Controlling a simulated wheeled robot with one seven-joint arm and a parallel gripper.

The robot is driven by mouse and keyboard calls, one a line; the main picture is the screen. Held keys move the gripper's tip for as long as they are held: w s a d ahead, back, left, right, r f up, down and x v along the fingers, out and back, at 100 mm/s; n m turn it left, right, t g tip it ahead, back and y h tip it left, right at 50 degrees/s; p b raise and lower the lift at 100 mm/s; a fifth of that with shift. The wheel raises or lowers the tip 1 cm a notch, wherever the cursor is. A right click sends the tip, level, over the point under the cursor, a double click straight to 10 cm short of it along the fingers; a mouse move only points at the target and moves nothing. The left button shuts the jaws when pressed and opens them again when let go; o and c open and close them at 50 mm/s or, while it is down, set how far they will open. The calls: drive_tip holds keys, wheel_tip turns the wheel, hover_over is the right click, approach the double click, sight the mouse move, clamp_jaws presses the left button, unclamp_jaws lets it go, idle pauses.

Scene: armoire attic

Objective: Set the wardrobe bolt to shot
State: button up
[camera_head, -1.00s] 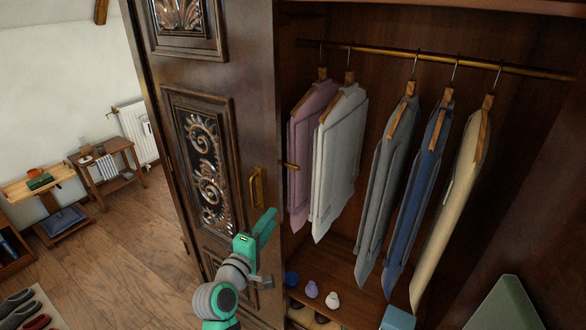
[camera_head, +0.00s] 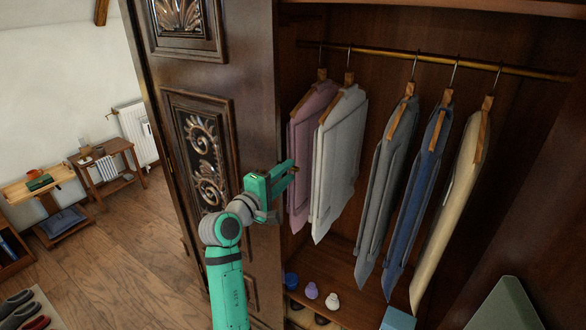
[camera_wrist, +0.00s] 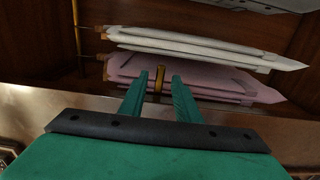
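The wardrobe door (camera_head: 245,70) is dark carved wood and stands at the left of the hanging space. A small brass piece, which looks like the bolt (camera_wrist: 159,80), shows upright in the wrist view between my two fingertips, with a visible gap on each side. My gripper (camera_head: 289,170) is at the door's right edge, with its fingers pointing right and slightly up. It is open, with the fingers on either side of the brass piece. In the head view my gripper hides the bolt and the door's brass handle.
Clothes hang from a brass rail (camera_head: 440,61), with a pink garment (camera_head: 304,190) and a white garment (camera_head: 338,165) just beyond my fingers. At the left are low tables (camera_head: 104,160) and open floor (camera_head: 130,245).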

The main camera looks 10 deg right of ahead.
sight(292, 169)
drive_tip(key=shift+x, duration=1.85)
drive_tip(key=shift+c, duration=0.6)
clamp_jaws()
drive_tip(key=shift+r, duration=2)
drive_tip(key=shift+o, duration=0.6)
unclamp_jaws()
